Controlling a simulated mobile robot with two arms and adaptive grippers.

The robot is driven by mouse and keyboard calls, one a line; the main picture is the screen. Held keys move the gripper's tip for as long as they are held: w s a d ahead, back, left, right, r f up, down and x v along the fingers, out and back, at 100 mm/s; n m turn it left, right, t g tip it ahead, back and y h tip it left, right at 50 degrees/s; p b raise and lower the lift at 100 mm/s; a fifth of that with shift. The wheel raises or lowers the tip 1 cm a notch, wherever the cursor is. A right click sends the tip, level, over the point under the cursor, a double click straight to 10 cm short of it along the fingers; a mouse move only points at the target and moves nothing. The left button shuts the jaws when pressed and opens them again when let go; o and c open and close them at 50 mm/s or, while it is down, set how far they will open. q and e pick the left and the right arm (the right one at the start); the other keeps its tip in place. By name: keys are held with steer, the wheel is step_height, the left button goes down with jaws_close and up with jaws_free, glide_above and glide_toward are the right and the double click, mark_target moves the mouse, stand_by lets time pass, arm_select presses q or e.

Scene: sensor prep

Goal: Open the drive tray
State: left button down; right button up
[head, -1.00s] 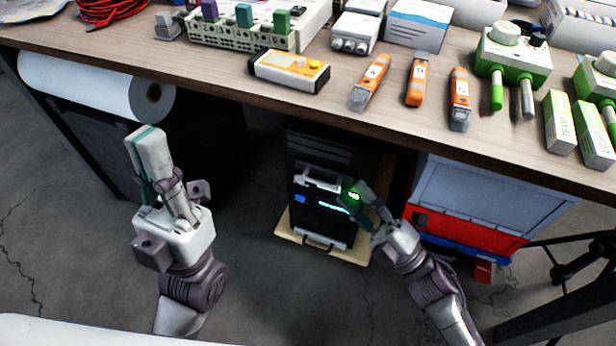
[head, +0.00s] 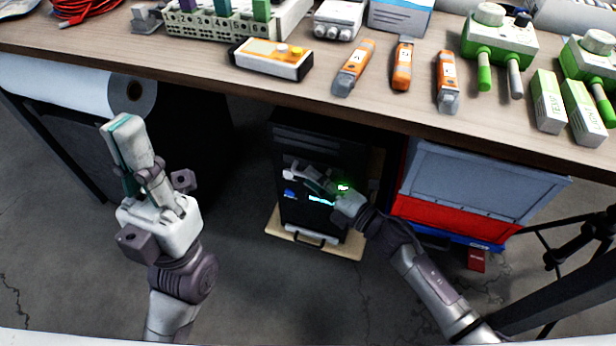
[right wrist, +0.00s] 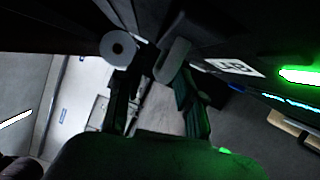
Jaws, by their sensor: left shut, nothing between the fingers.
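A black computer tower (head: 289,136) stands under the table. The drive tray's pale handle (head: 289,175) shows at its left end on the front; the rest is covered by my right gripper (head: 310,177). I cannot see the tray standing out from the front. In the right wrist view the fingers of my right gripper (right wrist: 152,88) are apart, with floor visible between them. A grey rounded bar (right wrist: 174,60) is near the tips; whether they touch the handle is unclear. My left gripper (head: 122,125) is shut and empty, left of the tower, pointing up.
The tower stands on a wooden board (head: 282,232). A blue-grey and red box (head: 455,215) is close on the right. A paper roll (head: 135,95) hangs at the left. The tabletop (head: 210,68) overhangs the tower. Floor in front is clear.

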steer(key=shift+x, duration=1.05)
jaws_close()
